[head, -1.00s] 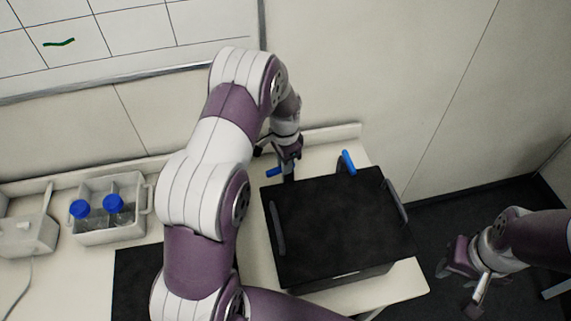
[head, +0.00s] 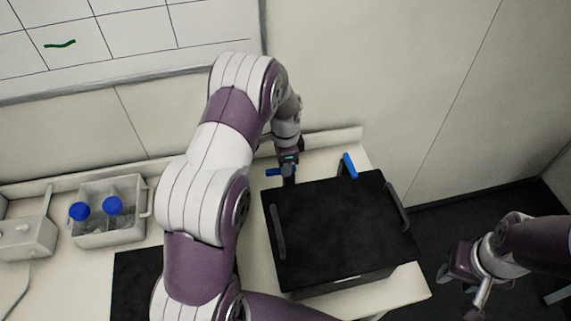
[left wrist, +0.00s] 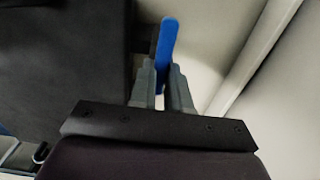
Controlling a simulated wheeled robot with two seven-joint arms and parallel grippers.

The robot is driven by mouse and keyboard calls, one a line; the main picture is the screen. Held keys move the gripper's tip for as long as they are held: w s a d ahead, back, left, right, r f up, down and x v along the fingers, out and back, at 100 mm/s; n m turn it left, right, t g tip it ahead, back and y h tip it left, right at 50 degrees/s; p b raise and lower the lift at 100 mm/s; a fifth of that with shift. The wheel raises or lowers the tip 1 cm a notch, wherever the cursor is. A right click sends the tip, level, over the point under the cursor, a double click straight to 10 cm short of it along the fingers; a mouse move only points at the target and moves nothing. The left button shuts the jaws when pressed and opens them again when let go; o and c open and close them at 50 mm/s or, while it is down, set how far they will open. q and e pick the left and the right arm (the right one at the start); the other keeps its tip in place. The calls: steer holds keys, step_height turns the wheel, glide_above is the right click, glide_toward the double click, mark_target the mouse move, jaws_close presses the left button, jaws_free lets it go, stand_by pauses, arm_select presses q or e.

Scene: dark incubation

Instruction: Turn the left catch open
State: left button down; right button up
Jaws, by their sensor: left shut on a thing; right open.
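The black box (head: 340,230) stands on the table with its lid down. The left catch, a blue lever (head: 273,172), is at its back left corner and points left in the head view. My left gripper (head: 287,172) is at this catch. In the left wrist view the blue lever (left wrist: 165,45) stands between the two grey fingers (left wrist: 162,82), which are shut on it. The right catch, also blue (head: 348,166), is at the back edge and points away from the box. My right gripper (head: 462,277) is open and empty, off the table's right side.
Dark handles (head: 278,230) run along the lid's sides. A grey-white caddy (head: 108,232) with blue-capped bottles (head: 113,205) stands at the left, beside a pale device (head: 28,235). A black mat (head: 137,280) lies partly behind my left arm. The wall is close behind the box.

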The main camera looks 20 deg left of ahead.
arm_select(q)
steer(key=c, duration=1.3)
jaws_free()
steer(key=shift+w+r, duration=0.2)
steer(key=shift+r, duration=0.05)
steer(key=shift+o, duration=1.1)
steer(key=shift+s+f, duration=0.1)
steer(key=shift+s, duration=0.05)
steer(key=shift+r+b, duration=0.3)
steer(key=shift+r, duration=0.05)
step_height(320, 180, up, 12)
